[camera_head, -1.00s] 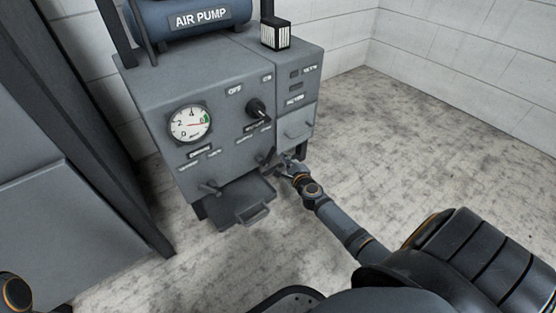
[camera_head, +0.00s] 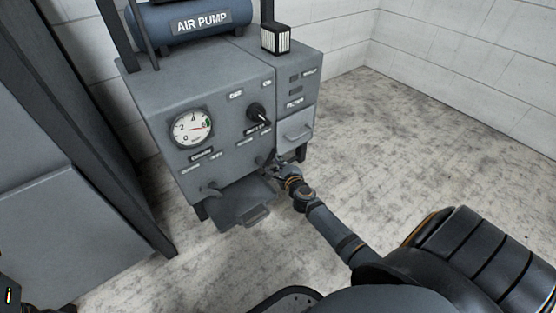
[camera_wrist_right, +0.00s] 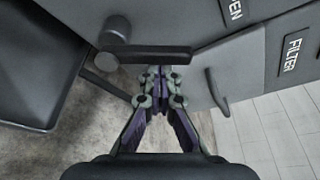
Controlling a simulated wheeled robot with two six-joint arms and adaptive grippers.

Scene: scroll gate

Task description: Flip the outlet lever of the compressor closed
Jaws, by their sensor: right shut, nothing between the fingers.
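The grey compressor (camera_head: 150,95) stands against the back wall, with a round gauge and a black knob on its front. Below them are two small levers. One lever (camera_head: 210,190) is at the lower left; the other is by my right gripper (camera_head: 273,166) and partly hidden by it in the head view. In the right wrist view this near lever (camera_wrist_right: 145,55) is a dark bar lying roughly level from its round hub. My right gripper (camera_wrist_right: 158,77) is shut and empty, its tips just below the bar, touching or nearly so. Which lever is the outlet is unreadable.
An open tray-like flap (camera_head: 235,203) juts out below the levers. A tall grey cabinet (camera_head: 60,220) stands left. The floor to the right is clear.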

